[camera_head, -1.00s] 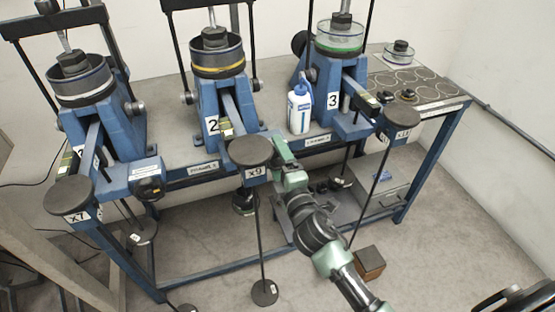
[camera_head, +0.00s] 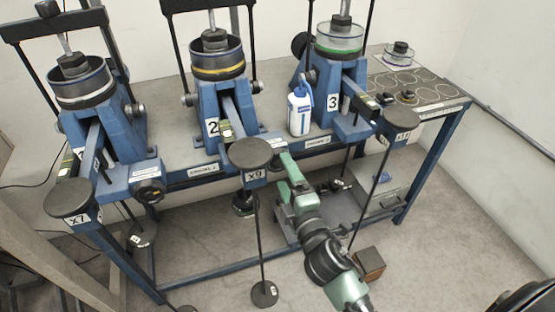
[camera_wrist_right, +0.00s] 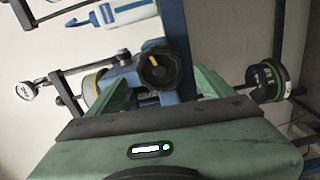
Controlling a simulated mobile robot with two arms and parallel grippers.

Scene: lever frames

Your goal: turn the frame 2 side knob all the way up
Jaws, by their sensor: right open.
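Frame 2 (camera_head: 204,137) is a blue lever frame in the middle of the bench, with a white "2" label. In the right wrist view, a round black knob (camera_wrist_right: 160,72) with a yellow mark faces the camera on a blue body; it appears to be frame 2's side knob. The mark points toward the upper left of that picture. In the head view this knob is hidden behind my right gripper and the x9 disc. My right gripper (camera_head: 285,170) is open, its green fingers on either side of the knob in the wrist view. I cannot tell whether they touch it. My left gripper is not in view.
The x9 disc (camera_head: 251,152) on its lever stands just left of my right gripper. A white-and-blue bottle (camera_head: 299,110) stands between frame 2 and frame 3 (camera_head: 335,101). Frame 1 (camera_head: 117,127) is at the left. A brown block (camera_head: 369,264) lies on the floor.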

